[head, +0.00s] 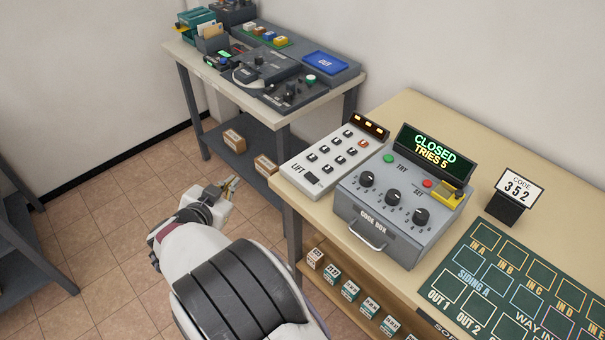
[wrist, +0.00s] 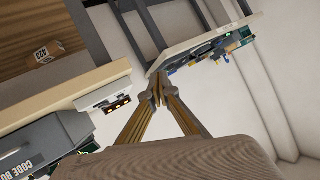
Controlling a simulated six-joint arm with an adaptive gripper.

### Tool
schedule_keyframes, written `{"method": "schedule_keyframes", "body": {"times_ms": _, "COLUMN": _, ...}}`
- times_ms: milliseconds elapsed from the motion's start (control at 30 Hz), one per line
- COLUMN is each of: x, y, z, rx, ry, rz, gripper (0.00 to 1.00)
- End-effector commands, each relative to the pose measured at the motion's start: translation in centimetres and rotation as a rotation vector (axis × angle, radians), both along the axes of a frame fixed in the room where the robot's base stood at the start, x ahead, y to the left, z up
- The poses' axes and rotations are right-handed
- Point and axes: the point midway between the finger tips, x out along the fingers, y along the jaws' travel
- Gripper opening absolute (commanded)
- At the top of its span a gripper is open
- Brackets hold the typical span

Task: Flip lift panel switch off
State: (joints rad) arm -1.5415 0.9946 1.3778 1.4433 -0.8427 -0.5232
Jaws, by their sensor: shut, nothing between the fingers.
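The lift panel (head: 296,170) is a pale box marked LIFT on the near left corner of the right table. Several small dark switches or buttons cover its top, and a dark strip with lit amber marks (head: 369,126) stands at its back. A dark rectangular piece (head: 312,178) is near the LIFT lettering; which switch is on or off is too small to tell. My gripper (head: 232,183) is left of the panel, over the floor and apart from it. In the wrist view its fingertips (wrist: 158,88) meet, empty, with the lift panel (wrist: 104,100) to their left.
The code box (head: 402,205) stands right of the panel, its screen reading CLOSED TRIES 5. Another table (head: 288,113) with devices stands behind left.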

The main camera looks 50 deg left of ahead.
Motion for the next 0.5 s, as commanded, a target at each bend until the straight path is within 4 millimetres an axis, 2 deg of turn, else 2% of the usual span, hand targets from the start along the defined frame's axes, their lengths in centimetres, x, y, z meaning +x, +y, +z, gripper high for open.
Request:
{"method": "schedule_keyframes", "body": {"times_ms": 167, "x": 2.1, "y": -1.9, "z": 0.8, "rx": -0.003, "ry": -0.056, "rz": -0.137, "gripper": 0.00}}
{"method": "schedule_keyframes", "body": {"times_ms": 500, "x": 4.9, "y": -6.8, "z": 4.4, "rx": -0.041, "ry": -0.152, "rz": -0.386, "gripper": 0.00}}
